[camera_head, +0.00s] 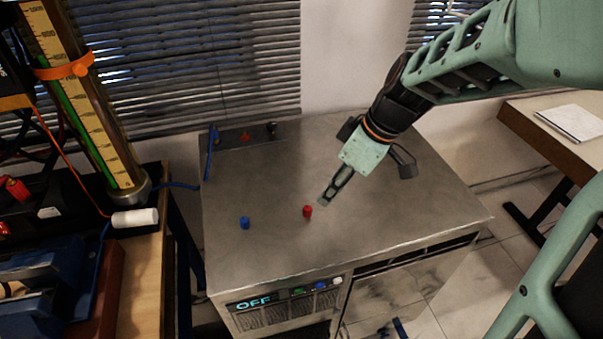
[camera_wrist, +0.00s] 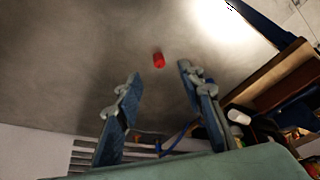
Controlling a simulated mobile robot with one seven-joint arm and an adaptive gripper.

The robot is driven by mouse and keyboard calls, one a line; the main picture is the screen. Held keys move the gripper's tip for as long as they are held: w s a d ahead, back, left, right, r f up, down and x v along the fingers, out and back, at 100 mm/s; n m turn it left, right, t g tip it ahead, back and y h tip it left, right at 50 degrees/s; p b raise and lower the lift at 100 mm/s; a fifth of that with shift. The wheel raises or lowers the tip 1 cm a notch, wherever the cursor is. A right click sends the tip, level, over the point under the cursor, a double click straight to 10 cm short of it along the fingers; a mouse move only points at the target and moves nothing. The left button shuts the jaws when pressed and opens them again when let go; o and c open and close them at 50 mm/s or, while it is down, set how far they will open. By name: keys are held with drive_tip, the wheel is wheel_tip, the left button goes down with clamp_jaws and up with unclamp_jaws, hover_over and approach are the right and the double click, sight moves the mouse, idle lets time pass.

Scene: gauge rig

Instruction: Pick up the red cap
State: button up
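The red cap (camera_head: 307,211) stands on the grey metal top of the cabinet (camera_head: 400,215), near its middle. My gripper (camera_head: 325,202) is just to the right of the red cap in the head view and apart from it. In the wrist view the red cap (camera_wrist: 158,60) lies beyond the fingertips, between their lines. My gripper (camera_wrist: 158,72) is open there, with its two fingers spread and nothing between them.
A blue cap (camera_head: 245,223) stands left of the red cap. Fittings and a blue hose (camera_head: 211,140) are at the cabinet's back left. A gauge column (camera_head: 85,100) and a bench with tools stand at left. The cabinet top around the caps is clear.

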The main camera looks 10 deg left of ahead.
sight(307, 208)
drive_tip(key=shift+n, duration=0.3)
drive_tip(key=x, duration=0.3)
drive_tip(key=a+x, duration=0.1)
drive_tip(key=x, duration=0.3)
drive_tip(key=w+x, duration=0.1)
drive_tip(key=x, duration=0.2)
drive_tip(key=shift+a, duration=0.35)
drive_tip(key=shift+c, duration=0.7)
drive_tip(key=c, duration=0.7)
